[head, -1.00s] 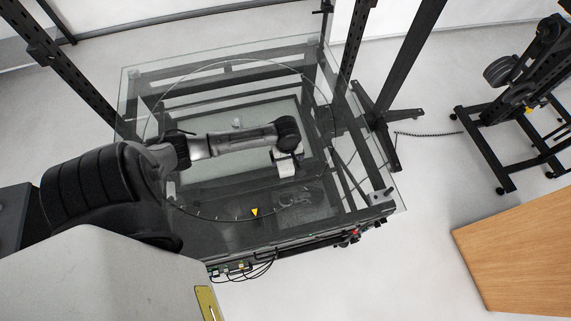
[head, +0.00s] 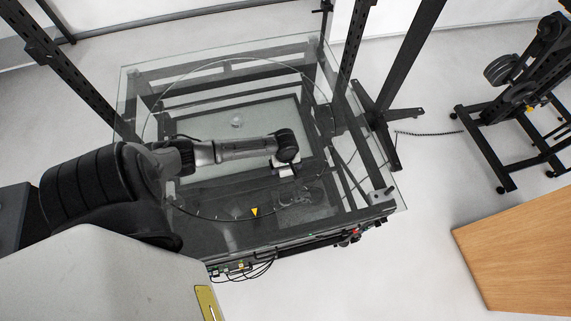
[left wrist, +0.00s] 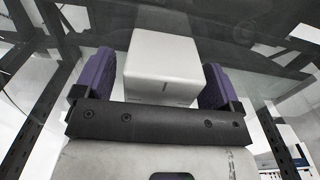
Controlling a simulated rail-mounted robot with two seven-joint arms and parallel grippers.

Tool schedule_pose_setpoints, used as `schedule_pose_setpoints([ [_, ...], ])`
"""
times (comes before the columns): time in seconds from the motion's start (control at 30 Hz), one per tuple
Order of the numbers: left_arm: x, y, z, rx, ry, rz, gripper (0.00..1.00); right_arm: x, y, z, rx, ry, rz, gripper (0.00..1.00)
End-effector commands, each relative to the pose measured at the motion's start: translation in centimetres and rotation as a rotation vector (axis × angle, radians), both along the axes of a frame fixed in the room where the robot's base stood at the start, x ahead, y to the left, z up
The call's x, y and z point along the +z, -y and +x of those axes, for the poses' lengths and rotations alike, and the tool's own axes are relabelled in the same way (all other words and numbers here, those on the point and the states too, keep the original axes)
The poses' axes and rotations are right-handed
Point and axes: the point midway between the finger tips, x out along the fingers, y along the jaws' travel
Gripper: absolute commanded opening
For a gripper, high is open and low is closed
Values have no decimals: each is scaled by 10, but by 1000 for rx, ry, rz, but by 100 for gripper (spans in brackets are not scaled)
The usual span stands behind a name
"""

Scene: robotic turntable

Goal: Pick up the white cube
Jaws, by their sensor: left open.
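The white cube (left wrist: 164,66) shows large in the left wrist view, in the space between the two purple fingers of my left gripper (left wrist: 159,68). A narrow gap shows between the cube and each finger, and I see no clear contact. My left gripper is open. In the head view my left gripper (head: 286,170) is over the right part of the glass turntable, mostly hidden under the wrist. I cannot make out the cube for certain there. My right gripper is in neither view.
The glass table (head: 150,85) has a round glass plate and a dark frame. A small pale round thing (head: 237,122) shows near its middle. A yellow triangle marker (head: 255,212) is at the front. Dark posts stand around it, and a wooden surface (head: 520,240) lies at the lower right.

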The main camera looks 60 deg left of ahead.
Motion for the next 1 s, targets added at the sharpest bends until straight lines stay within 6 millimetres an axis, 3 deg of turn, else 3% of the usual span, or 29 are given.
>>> schedule_pose_setpoints([
  [0.07, 0, 0, 0, 0, 0, 0, 87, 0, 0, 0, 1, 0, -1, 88],
  [0.63, 0, 0, 0, 1, 0, 0, 33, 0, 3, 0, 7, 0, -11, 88],
  [1.0, 6, -1, 0, 1, 1, 0, 32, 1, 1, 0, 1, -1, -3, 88],
])
